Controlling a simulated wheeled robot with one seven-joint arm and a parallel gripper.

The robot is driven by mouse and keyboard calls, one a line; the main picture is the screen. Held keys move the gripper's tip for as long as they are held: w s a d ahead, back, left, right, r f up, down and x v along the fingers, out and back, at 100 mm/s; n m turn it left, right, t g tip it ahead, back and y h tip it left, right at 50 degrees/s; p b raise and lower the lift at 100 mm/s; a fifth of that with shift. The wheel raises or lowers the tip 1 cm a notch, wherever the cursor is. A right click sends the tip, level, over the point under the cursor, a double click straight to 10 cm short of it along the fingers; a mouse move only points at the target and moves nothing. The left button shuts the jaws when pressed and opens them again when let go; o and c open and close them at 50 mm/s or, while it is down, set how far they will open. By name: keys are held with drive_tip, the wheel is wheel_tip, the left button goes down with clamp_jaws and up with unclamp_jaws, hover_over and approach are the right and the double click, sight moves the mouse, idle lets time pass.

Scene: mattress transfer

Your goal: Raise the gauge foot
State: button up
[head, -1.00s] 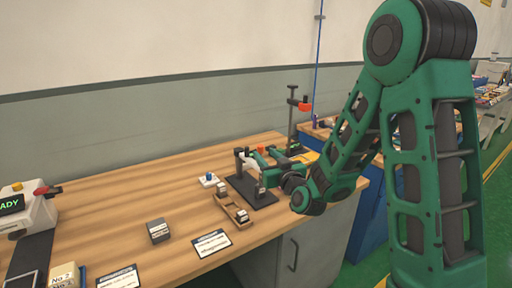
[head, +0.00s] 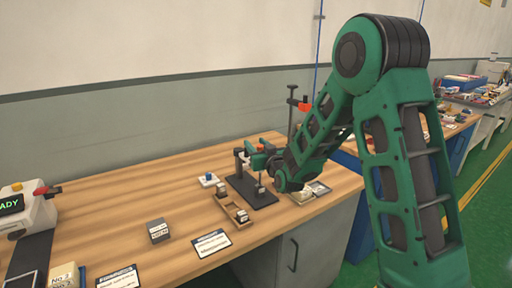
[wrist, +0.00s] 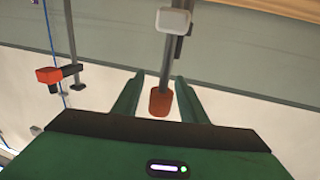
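The gauge stand has a dark base (head: 262,201) on the wooden bench, with an upright post (head: 239,163) at its left. My gripper (head: 252,154) is beside the upper part of this stand, and my arm hides some of it. In the wrist view my gripper (wrist: 160,76) has its two green fingers apart. An orange cylinder (wrist: 159,102) on a grey rod shows between them, with visible gaps to both fingers. A pale block (wrist: 173,22) sits on the post above it. I cannot tell which part is the gauge foot.
Behind the stand rises a tall post with an orange clamp (head: 304,106), also in the wrist view (wrist: 48,75). A wooden tray (head: 236,213), a dark block (head: 158,231) and a label card (head: 211,243) lie in front.

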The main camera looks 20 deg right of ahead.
clamp_jaws()
drive_tip(key=shift+r, duration=1.65)
drive_tip(key=shift+c, duration=0.4)
unclamp_jaws()
drive_tip(key=shift+r, duration=0.1)
drive_tip(key=shift+o, duration=0.4)
drive_tip(key=s+d, duration=0.1)
drive_tip(key=s, duration=0.9)
drive_tip(key=shift+s+f, duration=0.2)
drive_tip(key=shift+s, duration=0.1)
